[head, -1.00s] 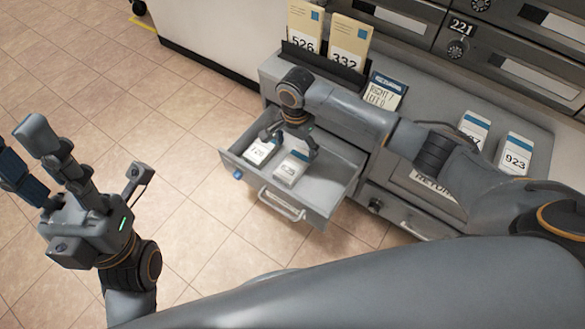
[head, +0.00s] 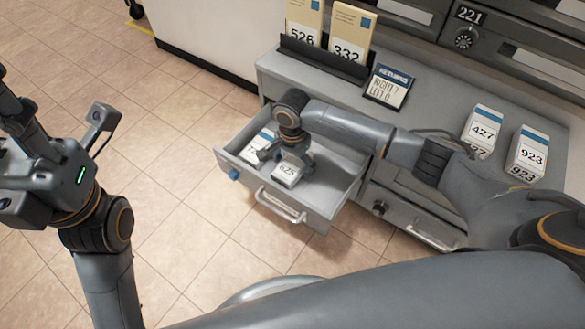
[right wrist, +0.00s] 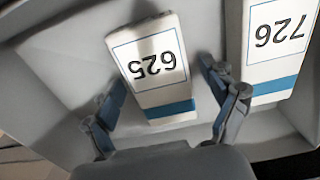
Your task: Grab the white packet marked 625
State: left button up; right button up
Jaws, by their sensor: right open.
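The white packet marked 625 (head: 287,174) lies in the open grey drawer (head: 330,205). In the right wrist view the packet (right wrist: 155,65) has a blue band at its near end and its number shows upside down. My right gripper (head: 285,158) is low over the drawer at this packet. In the right wrist view its open fingers (right wrist: 165,110) stand on either side of the packet's blue-banded end, with gaps visible. My left gripper (head: 25,125) is at the left edge, away from the drawer, its fingers partly cut off.
A second white packet marked 726 (right wrist: 272,45) lies close beside 625 in the drawer. White packets 427 (head: 482,125) and 923 (head: 527,155) stand on the counter (head: 430,125). Tan envelopes 526 (head: 303,30) and 332 (head: 350,40) stand in a dark holder beside a returns sign (head: 388,88).

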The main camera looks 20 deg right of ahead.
jog(key=c, duration=1.3)
jog(key=shift+r, duration=0.1)
jog(key=shift+c, duration=0.2)
